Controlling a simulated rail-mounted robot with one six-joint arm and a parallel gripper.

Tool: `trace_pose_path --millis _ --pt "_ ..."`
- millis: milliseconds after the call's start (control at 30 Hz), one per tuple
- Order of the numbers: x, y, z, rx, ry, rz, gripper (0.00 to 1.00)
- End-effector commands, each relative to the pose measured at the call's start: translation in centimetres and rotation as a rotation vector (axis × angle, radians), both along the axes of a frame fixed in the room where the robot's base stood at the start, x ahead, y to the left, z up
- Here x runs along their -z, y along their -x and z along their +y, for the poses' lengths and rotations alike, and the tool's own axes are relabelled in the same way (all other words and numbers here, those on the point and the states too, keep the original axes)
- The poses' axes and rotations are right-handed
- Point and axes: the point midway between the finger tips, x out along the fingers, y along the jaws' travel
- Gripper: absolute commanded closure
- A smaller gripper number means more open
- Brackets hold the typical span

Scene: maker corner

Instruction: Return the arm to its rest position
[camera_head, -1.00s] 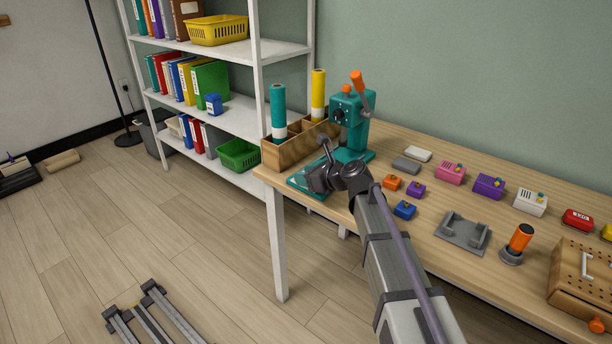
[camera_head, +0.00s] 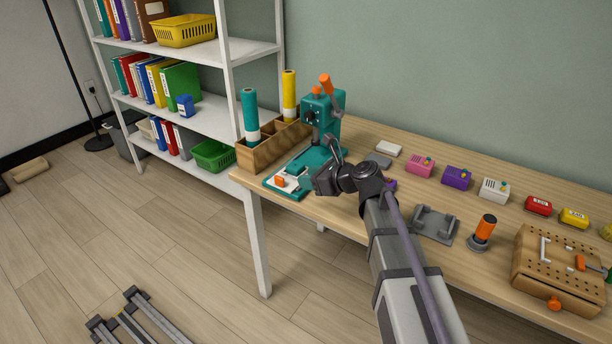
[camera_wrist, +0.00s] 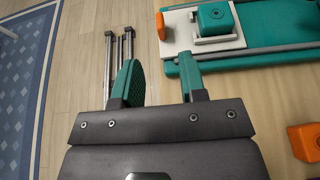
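My gripper (camera_head: 312,183) is at the front edge of the workbench, just right of the base of a teal press (camera_head: 322,118) with an orange handle. My arm reaches in from the lower right and hides part of the bench.
A wooden organizer (camera_head: 257,157) with teal and yellow rolls stands left of the press. Right of my arm are a grey bracket (camera_head: 433,226), an orange-handled tool (camera_head: 482,233) and a pegboard box (camera_head: 534,277). White shelves (camera_head: 210,122) stand behind. Floor at left is mostly clear.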

Motion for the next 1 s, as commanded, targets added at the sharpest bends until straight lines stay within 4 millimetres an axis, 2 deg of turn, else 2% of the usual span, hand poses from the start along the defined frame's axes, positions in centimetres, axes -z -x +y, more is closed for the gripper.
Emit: trace_pose_path --millis 167,267,400,533,633,700,767,800,1000 --pt "0.1 0.2 0.1 -0.053 0.060 -0.077 0.62" --pt "1.6 1.8 -0.1 -0.244 0.288 -0.263 0.62" --pt "5.7 7.4 -2.5 -0.723 0.753 -0.565 0.62" --pt "8.7 13.0 -6.5 -1.214 1.047 -0.731 0.62" --pt "10.1 17.6 -10.4 -1.601 1.171 -0.770 0.62" --pt "10.6 20.8 -13.2 -1.822 1.211 -0.734 0.62" --pt "10.6 24.1 -15.4 -1.889 1.251 -0.644 0.62" --pt "6.7 22.7 -15.2 -1.879 1.248 -0.654 0.62" --pt "-2.0 22.4 -15.1 -1.876 1.249 -0.656 0.62"
